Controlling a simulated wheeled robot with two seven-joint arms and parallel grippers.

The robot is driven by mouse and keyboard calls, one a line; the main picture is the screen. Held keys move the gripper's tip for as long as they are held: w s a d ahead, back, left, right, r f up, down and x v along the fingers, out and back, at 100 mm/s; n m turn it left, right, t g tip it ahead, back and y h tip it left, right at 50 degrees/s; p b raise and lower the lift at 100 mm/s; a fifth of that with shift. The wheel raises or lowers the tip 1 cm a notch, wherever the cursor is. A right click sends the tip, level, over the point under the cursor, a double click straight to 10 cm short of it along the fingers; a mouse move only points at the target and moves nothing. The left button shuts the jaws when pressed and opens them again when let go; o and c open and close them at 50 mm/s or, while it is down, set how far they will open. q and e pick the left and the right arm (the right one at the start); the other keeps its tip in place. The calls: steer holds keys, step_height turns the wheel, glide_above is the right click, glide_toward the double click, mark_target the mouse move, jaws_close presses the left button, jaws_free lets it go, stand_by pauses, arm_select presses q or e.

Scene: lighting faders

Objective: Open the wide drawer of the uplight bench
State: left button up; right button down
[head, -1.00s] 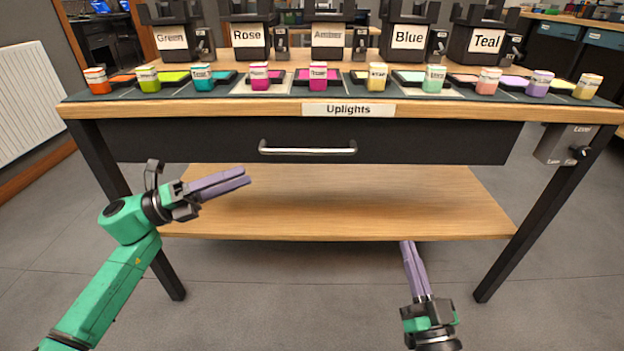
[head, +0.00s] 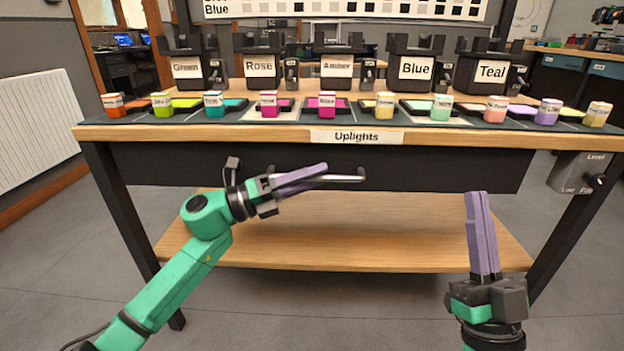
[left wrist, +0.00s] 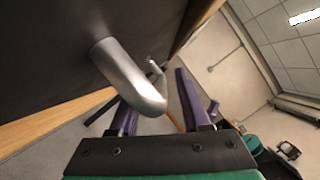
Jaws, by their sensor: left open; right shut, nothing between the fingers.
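The wide drawer's dark front (head: 440,172) sits under the bench top below the "Uplights" label (head: 357,137), and it looks closed. Its silver bar handle (head: 348,178) shows only at its right part in the head view; my left gripper hides the rest. My left gripper (head: 322,173) is open in front of the handle, with its purple fingers pointing right along it. In the left wrist view the curved handle end (left wrist: 138,82) is close, and the bar appears between the two fingers; contact is unclear. My right gripper (head: 477,196) is shut and empty, pointing up at the right.
The bench top (head: 230,132) carries coloured blocks and black labelled holders. A wooden lower shelf (head: 370,225) lies below the drawer. A grey level-switch box (head: 577,175) is on the right. Bench legs stand on both sides; the floor in front is clear.

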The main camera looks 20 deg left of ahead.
arm_select(q)
jaws_close()
stand_by(1.4)
